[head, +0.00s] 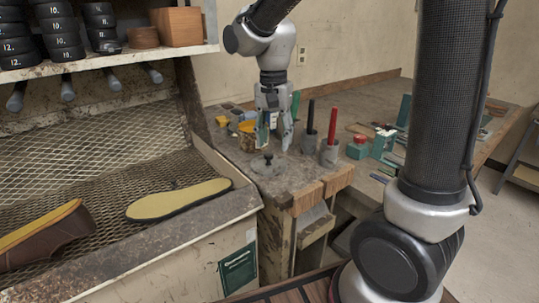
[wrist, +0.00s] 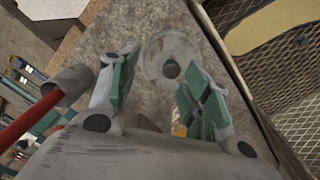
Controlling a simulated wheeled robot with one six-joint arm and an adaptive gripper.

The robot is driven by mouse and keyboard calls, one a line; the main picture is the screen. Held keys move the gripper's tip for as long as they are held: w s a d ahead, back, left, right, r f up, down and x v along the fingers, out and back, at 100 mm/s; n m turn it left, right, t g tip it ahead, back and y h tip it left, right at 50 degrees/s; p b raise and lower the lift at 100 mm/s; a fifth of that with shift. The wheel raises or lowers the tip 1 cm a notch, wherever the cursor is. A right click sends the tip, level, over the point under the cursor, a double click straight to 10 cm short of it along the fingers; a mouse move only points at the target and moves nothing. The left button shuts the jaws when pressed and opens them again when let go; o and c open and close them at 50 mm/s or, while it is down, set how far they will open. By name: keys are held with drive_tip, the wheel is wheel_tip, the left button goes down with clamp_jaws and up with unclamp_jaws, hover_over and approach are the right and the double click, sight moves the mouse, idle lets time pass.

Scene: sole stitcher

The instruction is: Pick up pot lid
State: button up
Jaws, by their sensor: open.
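The pot lid (head: 260,171) is a round grey disc with a dark knob. It lies flat on the workbench near its front left corner. In the wrist view the lid (wrist: 153,62) shows just beyond the fingertips, its knob between the lines of the two fingers. My gripper (head: 274,143) points down above the bench, slightly behind and right of the lid in the head view. Its green-padded fingers are spread in the wrist view (wrist: 160,88), with nothing held between them. A gap shows between the fingers and the lid.
Grey holders with a black tool (head: 310,117) and a red-handled tool (head: 332,126) stand right of my gripper. A yellow-topped pot (head: 247,137) stands behind it. A mesh tray (head: 95,145) with a yellow sole (head: 178,199) is at left. Green items (head: 383,143) clutter the bench right.

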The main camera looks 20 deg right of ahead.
sight(268, 154)
drive_tip(key=w+m, duration=0.1)
drive_tip(key=w+r+m, duration=0.1)
drive_tip(key=shift+m, duration=0.4)
drive_tip(key=shift+w+r+m, duration=0.2)
drive_tip(key=shift+m, duration=0.7)
drive_tip(key=shift+s+a+f+m, duration=0.1)
drive_tip(key=shift+f+m, duration=0.05)
drive_tip(key=shift+m, duration=0.75)
drive_tip(key=f, duration=0.7)
drive_tip(key=shift+s+a+f, duration=0.1)
drive_tip(key=shift+a+f, duration=0.2)
drive_tip(key=shift+a, duration=0.05)
clamp_jaws()
